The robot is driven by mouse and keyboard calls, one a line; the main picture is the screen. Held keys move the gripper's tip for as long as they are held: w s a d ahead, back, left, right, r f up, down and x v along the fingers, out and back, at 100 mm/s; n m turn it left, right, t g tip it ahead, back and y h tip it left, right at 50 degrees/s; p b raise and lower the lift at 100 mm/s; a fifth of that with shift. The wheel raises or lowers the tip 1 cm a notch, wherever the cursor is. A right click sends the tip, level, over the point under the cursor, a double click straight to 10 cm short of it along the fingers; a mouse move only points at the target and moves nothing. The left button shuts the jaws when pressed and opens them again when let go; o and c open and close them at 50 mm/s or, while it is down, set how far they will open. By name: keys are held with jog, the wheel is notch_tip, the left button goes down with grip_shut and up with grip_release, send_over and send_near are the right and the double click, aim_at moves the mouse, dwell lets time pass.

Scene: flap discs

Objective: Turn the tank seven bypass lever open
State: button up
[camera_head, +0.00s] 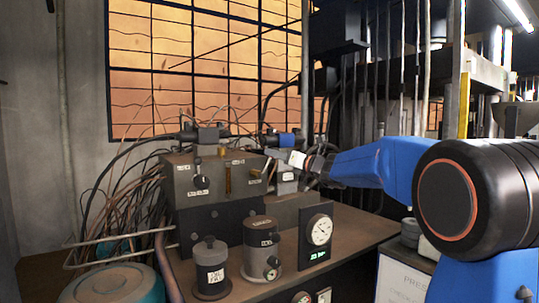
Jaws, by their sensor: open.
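A grey control box (185,212) stands on the bench at centre left. Its front has a black-knobbed lever (198,170) at left, an upright brass-coloured lever (228,179) in the middle, and a thin lever (266,168) at the right edge. Their small labels are too small to read, so I cannot tell which is the tank seven bypass lever. My gripper (276,155) reaches in from the right, beside the box's upper right corner. It is open, small in view, and I cannot tell whether it touches the right lever.
A capped dark canister (211,272), a larger cylinder (262,250) and a gauge panel (317,238) stand on the bench (350,232) in front of the box. Tangled cables (120,210) hang at left. A barred window (200,60) is behind. The bench right of the gauge is clear.

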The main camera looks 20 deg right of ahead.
jog(key=v, duration=1)
jog(key=shift+s+d, duration=0.2)
jog(key=shift+s, duration=0.15)
jog(key=shift+c, duration=0.4)
